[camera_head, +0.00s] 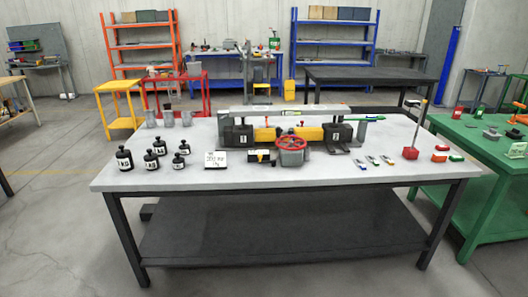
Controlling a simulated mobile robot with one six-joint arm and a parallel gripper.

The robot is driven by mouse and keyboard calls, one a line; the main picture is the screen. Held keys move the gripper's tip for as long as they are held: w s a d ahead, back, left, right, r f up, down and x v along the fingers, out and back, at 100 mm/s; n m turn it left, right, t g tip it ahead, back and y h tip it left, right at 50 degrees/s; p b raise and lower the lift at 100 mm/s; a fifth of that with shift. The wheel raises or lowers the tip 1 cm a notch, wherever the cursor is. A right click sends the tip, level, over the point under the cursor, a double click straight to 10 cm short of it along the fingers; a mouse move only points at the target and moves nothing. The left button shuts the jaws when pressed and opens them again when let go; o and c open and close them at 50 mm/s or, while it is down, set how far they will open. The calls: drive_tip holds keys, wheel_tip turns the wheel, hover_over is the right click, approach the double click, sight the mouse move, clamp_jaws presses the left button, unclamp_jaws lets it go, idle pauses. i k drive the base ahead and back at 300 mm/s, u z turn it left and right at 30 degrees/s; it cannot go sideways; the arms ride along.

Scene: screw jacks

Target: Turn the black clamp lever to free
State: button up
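On the grey-topped table (130,178), two black jack blocks stand under a long grey beam (285,110). The left block (238,134) and the right block (337,134) each carry a white label. A red handwheel (291,143) sits on a grey body between them. A small black and yellow part (262,156) lies to the left of the wheel. The black clamp lever is too small to pick out with certainty among the dark parts around the blocks, so its position cannot be told. My gripper is not in view.
Several black labelled weights (124,160) stand at the left, beside a white card (215,159). The table's front strip is clear. A green table (480,145) stands close by at right.

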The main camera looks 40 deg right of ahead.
sight(273, 163)
drive_tip(key=u, duration=0.05)
drive_tip(key=i, duration=0.95)
drive_tip(key=z, duration=0.05)
